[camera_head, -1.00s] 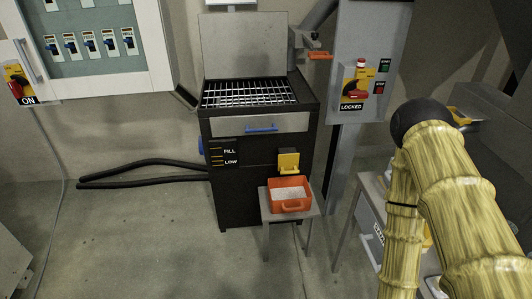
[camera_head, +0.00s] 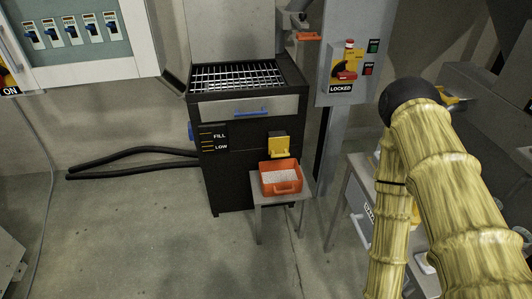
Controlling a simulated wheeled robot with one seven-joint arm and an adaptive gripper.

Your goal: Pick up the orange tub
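The orange tub (camera_head: 282,188) stands upright on a small grey stand (camera_head: 297,195) in front of the black machine. It holds pale, whitish contents and has a handle on its near side. Nothing hides it. My arm, with a yellow bamboo-like surface, fills the right side of the view, apart from the tub. My gripper is not visible in this frame.
The black machine (camera_head: 236,175) with a metal grate (camera_head: 237,76) and yellow spout (camera_head: 279,145) stands behind the tub. A grey post (camera_head: 325,160) and a table (camera_head: 347,200) are to the right. Black hoses (camera_head: 130,160) lie left. Floor in front is clear.

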